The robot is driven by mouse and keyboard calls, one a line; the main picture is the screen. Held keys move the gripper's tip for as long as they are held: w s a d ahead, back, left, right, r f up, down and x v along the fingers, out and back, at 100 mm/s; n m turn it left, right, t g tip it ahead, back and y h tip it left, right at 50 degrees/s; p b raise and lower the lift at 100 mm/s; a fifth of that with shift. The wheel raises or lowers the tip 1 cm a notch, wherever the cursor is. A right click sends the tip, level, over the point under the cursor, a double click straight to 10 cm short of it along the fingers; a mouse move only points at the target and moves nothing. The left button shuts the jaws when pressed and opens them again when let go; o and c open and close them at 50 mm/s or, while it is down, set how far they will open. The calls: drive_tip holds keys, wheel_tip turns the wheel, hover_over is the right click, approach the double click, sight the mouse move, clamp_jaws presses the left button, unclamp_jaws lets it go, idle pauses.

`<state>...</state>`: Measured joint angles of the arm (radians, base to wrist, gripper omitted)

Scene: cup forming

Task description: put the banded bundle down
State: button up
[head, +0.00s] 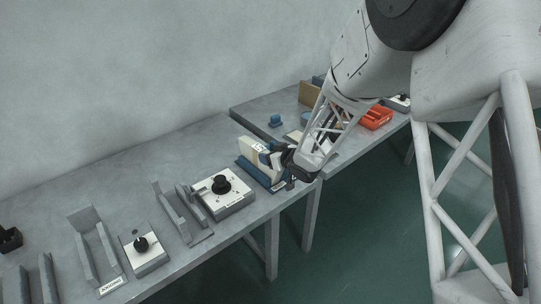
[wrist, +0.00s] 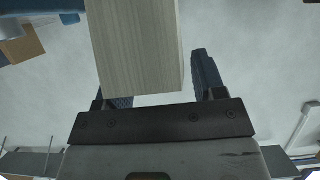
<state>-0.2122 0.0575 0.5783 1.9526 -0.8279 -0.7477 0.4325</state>
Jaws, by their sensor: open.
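The bundle (head: 247,147) is a pale upright block with a white face, standing at a blue holder (head: 258,176) on the grey bench. In the wrist view the bundle (wrist: 140,45) shows as a beige, finely lined block reaching between my fingers. My gripper (head: 280,160) is at the bundle's right side in the head view. Its jaws are open in the wrist view, with a clear gap between the bundle and the right finger (wrist: 206,75). The left finger is mostly hidden by the bundle. I cannot see a band clearly, nor the bundle's underside.
A white box with a black knob (head: 223,195) stands left of the holder, with grey upright-walled fixtures (head: 170,212) beyond it. A second bench to the right carries an orange tray (head: 376,117) and a small blue part (head: 275,121). The wall runs behind the benches.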

drive_tip(key=v, duration=1.1)
drive_tip(key=shift+s+d+r, duration=0.1)
drive_tip(key=shift+s, duration=0.05)
idle(0.5)
drive_tip(key=s+d+r+m+h, duration=0.6)
drive_tip(key=s+d+r+h, duration=0.35)
drive_tip(key=d+r, duration=0.4)
drive_tip(key=s+d+r+m+g, duration=0.1)
drive_tip(key=s+d+g, duration=0.1)
drive_tip(key=s, duration=1.1)
drive_tip(key=s+d+r+m+g, duration=0.2)
drive_tip(key=s+g, duration=0.3)
drive_tip(key=s, duration=0.8)
drive_tip(key=shift+s, duration=0.3)
drive_tip(key=shift+d, duration=0.15)
